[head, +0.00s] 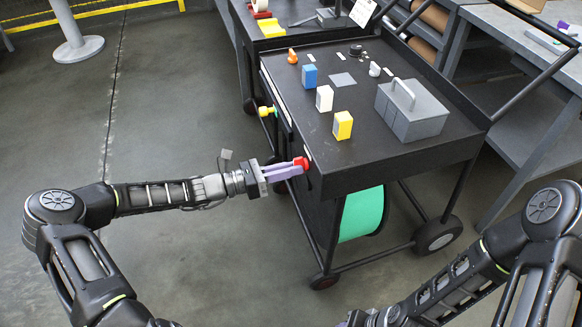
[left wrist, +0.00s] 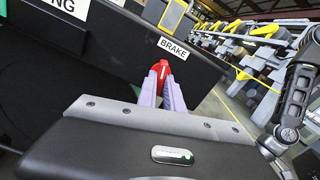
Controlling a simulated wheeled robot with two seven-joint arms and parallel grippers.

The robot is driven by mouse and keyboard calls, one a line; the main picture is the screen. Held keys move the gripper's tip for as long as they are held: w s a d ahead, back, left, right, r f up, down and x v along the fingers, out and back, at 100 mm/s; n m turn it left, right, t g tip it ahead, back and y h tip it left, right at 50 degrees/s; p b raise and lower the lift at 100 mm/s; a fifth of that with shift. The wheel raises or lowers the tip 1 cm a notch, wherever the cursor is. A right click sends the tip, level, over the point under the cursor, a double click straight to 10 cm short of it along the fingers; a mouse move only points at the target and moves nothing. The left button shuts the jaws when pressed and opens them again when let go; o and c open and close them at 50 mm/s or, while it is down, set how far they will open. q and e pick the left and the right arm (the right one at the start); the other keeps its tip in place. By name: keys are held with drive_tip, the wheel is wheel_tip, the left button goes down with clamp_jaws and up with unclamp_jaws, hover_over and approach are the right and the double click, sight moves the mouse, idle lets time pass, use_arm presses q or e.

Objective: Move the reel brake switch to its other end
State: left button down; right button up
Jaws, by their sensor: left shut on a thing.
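The reel brake switch is a red knob (head: 302,161) on the near left side of the black cart. In the left wrist view the red switch (left wrist: 161,69) sits under a white label (left wrist: 172,48) reading BRAKE. My left gripper (head: 293,168) reaches it from the left, its purple fingers shut on the switch. In the left wrist view the fingers (left wrist: 167,88) stand on both sides of the red piece. The switch's base is partly hidden by the fingers. My right arm reaches to the bottom edge of the head view, where its gripper is almost wholly cut off.
The cart top (head: 290,95) carries blue (head: 309,76), white (head: 324,98) and yellow (head: 342,125) blocks and a grey box (head: 411,110) with a handle. A yellow knob (head: 265,111) sticks out of the cart's left side. A green reel (head: 361,213) hangs below.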

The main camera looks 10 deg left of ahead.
use_arm(q)
drive_tip(key=m, duration=1)
drive_tip(key=shift+w+a, duration=0.1)
idle(0.3)
drive_tip(key=c, duration=1.5)
unclamp_jaws()
drive_tip(key=v, duration=0.7)
drive_tip(key=shift+s+a, duration=0.25)
drive_tip(key=shift+a, duration=0.1)
